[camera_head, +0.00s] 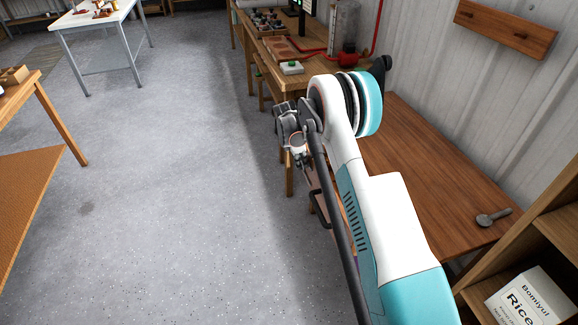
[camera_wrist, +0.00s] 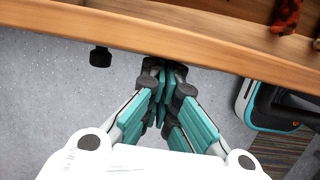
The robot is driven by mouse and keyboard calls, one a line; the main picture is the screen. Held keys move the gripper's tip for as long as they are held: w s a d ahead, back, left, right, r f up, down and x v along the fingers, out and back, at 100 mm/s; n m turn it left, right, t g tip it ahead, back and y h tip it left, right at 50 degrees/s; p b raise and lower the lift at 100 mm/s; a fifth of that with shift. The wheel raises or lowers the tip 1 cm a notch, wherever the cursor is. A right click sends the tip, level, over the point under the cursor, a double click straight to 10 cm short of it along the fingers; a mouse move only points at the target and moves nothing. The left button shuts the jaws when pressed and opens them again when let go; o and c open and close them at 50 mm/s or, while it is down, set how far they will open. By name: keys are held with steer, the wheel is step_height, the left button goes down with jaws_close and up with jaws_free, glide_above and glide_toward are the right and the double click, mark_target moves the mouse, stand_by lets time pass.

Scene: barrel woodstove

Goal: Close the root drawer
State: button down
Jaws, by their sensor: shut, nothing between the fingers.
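The root drawer shows in the wrist view as a long wooden front edge (camera_wrist: 210,52) seen from above. It stands open, with a reddish-brown mottled item (camera_wrist: 285,14) and part of a pale one inside at the top right. A dark handle end (camera_wrist: 100,57) sticks out from its front, left of my fingers. My gripper (camera_wrist: 164,72) is shut and empty, its tips at the drawer's front edge; I cannot tell if they touch. In the head view a dark handle (camera_head: 319,208) shows beside my arm, which hides most of the drawer.
A wooden bench top (camera_head: 440,180) lies right of my arm, with a metal spoon-like tool (camera_head: 493,217) on it. A shelf with a rice box (camera_head: 530,298) stands at lower right. A cluttered desk (camera_head: 285,75) is behind. Grey floor (camera_head: 180,200) to the left is clear.

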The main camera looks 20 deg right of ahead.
steer(key=d, duration=1.1)
steer(key=shift+d, duration=0.25)
